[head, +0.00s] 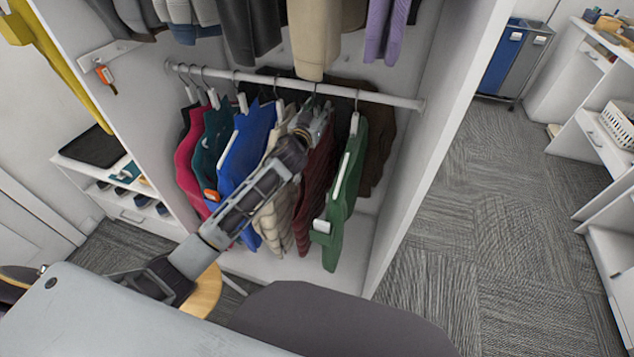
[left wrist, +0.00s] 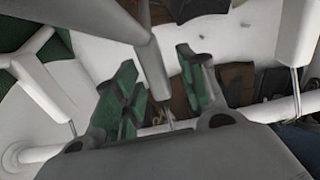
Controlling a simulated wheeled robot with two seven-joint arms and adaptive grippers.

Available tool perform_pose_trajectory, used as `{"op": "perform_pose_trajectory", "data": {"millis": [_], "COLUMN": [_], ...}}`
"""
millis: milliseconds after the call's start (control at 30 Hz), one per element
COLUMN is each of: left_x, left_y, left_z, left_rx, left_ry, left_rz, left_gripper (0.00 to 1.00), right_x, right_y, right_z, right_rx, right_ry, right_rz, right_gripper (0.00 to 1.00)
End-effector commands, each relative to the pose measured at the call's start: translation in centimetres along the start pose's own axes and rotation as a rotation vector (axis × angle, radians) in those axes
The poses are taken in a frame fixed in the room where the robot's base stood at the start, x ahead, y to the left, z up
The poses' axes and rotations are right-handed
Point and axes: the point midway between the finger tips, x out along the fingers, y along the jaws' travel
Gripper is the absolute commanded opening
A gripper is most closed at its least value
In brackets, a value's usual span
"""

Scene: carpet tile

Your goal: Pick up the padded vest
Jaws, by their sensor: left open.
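Two hanging garments have quilted ridges: a dark red padded vest (head: 317,190) and a cream padded vest (head: 278,215); I cannot tell which one the task means. Both hang from the white rail (head: 350,94), partly hidden by my left arm. My left gripper (head: 314,117) is just under the rail at the top of the dark red vest. In the left wrist view its green-padded fingers (left wrist: 160,90) are open. A pale hanger (left wrist: 147,60) and its metal hook lie between them, not visibly gripped. My right gripper is out of view.
A green garment (head: 346,195) hangs close on the right, and a blue one (head: 247,145) with teal and pink ones on the left. More clothes (head: 315,35) hang above. The wardrobe's right side panel (head: 435,130) bounds the space. Carpet (head: 500,220) is clear beyond.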

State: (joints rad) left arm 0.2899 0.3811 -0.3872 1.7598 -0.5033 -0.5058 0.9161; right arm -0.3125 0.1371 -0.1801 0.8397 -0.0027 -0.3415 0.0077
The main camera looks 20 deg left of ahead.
Motion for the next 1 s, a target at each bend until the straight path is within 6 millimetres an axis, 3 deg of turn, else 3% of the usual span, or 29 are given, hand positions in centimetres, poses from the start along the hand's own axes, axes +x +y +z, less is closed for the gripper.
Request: {"op": "perform_pose_trajectory", "data": {"millis": [67,400,1000], "left_x": [-0.01,-0.01,0.0], "left_y": [0.0,0.0,0.0], "left_z": [0.0,0.01,-0.23], "left_rx": [0.0,0.0,0.0], "left_ry": [0.0,0.0,0.003], "left_rz": [0.0,0.0,0.0], "left_gripper": [0.41,0.0,0.0], "right_x": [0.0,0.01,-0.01], "right_y": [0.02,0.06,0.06], "right_z": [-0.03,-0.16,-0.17], "right_rx": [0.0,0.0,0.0], "right_ry": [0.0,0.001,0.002], "right_rz": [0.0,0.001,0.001], "right_gripper": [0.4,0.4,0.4]}}
